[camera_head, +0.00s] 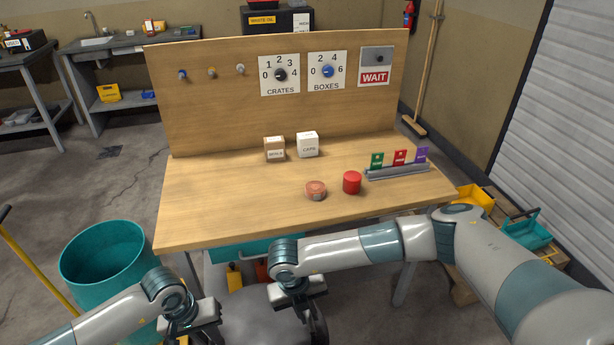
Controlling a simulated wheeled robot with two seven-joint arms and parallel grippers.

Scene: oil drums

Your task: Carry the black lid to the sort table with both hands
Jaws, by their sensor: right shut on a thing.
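A dark grey, rounded thing (262,322), which looks like the lid, lies low between my two grippers at the bottom edge; its lower part is cut off. My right gripper (303,302) is shut on its right side, in front of the wooden table. My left gripper (190,332) is at its left side; its fingers are mostly hidden and I cannot tell whether they are shut. The wooden table (215,205), with an upright back panel, stands just beyond both grippers. I see no label naming it the sort table.
A teal bin (103,262) stands left; yellow (478,204) and teal trays (525,230) lie right.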

